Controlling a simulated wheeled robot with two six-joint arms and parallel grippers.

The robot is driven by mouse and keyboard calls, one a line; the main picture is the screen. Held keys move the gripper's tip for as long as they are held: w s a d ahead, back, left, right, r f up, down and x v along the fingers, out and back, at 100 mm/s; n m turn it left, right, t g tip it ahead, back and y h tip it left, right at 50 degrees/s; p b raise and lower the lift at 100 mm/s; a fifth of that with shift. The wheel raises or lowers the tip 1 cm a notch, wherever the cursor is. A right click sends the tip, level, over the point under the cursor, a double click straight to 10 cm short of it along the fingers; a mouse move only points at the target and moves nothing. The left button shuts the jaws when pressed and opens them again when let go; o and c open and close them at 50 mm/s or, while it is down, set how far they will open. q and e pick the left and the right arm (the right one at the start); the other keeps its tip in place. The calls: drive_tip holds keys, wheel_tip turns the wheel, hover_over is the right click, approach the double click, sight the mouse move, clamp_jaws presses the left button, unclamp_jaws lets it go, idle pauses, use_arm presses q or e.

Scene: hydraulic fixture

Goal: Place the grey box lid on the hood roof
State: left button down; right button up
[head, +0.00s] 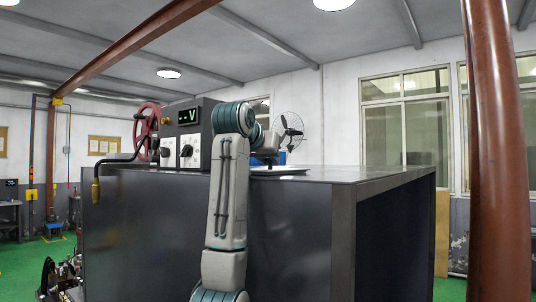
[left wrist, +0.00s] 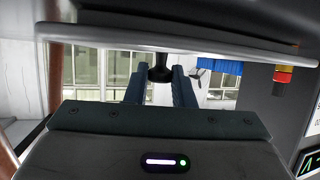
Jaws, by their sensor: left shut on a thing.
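The hood roof (head: 345,174) is the flat top of a large dark cabinet in the head view. The grey box lid (head: 280,171) shows as a thin pale plate at the roof surface; whether it rests there or hovers just above is unclear. My left arm rises in front of the cabinet and bends over its edge. My left gripper (head: 268,157) is partly hidden behind my wrist. In the left wrist view the left gripper (left wrist: 160,82) is shut on the lid's dark knob (left wrist: 160,62), with the lid (left wrist: 180,44) spanning the picture above. My right gripper is not in view.
A control box (head: 188,130) with a green display and knobs stands on the roof left of my arm, beside a red handwheel (head: 146,130). A fan (head: 290,131) is behind. The roof's right part is clear. A brown column (head: 498,150) stands at right.

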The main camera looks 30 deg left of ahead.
use_arm(q)
drive_tip(key=shift+s+d, duration=0.1)
drive_tip(key=shift+s, duration=0.05)
drive_tip(key=shift+d+f, duration=0.15)
drive_tip(key=c, duration=1.4)
unclamp_jaws()
drive_tip(key=shift+o, duration=0.8)
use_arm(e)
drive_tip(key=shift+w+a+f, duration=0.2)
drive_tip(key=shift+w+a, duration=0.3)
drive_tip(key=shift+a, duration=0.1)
